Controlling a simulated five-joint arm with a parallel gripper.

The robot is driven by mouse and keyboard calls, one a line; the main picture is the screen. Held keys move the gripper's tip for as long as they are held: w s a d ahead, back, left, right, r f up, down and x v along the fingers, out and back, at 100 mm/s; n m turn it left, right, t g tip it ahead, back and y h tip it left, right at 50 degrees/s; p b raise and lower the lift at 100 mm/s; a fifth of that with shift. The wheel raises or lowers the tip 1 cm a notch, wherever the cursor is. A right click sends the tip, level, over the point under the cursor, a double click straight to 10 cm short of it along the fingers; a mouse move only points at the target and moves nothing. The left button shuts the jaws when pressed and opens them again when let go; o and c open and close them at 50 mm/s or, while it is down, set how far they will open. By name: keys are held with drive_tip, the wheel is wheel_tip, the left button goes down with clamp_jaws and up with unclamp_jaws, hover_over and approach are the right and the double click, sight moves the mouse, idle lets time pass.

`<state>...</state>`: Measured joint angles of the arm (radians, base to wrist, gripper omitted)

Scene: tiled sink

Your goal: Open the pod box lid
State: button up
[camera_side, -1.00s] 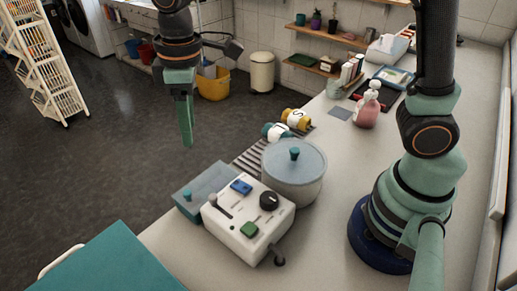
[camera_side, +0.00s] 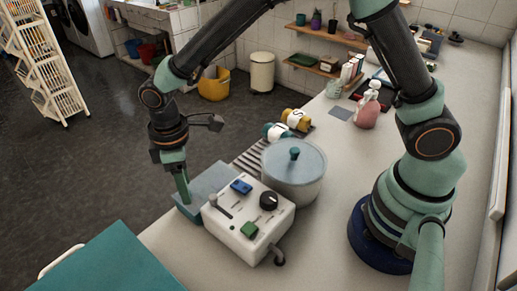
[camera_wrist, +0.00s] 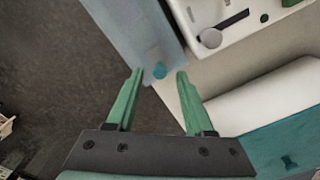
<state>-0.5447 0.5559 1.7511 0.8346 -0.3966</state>
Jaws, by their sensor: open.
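The pod box (camera_side: 212,177) is a low box with a flat blue-grey lid, beside the white control box in the side view. In the wrist view its lid (camera_wrist: 135,32) runs down from the top, lying flat, with a small blue knob (camera_wrist: 160,73) near its close end. My gripper (camera_side: 185,201) is low over the lid's near left end. In the wrist view my gripper (camera_wrist: 159,72) is open, one green fingertip on each side of the knob. Whether the fingers touch the knob I cannot tell. In the side view my finger hides the knob.
The white control box (camera_side: 238,238) with knobs and a lever stands close right of the pod box. A lidded pot (camera_side: 294,180) stands behind it. A teal panel (camera_side: 100,262) is at the lower left. Open floor (camera_side: 95,165) lies left of the counter.

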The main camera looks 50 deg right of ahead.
drive_tip(key=shift+f, duration=0.75)
clamp_jaws()
idle(0.9)
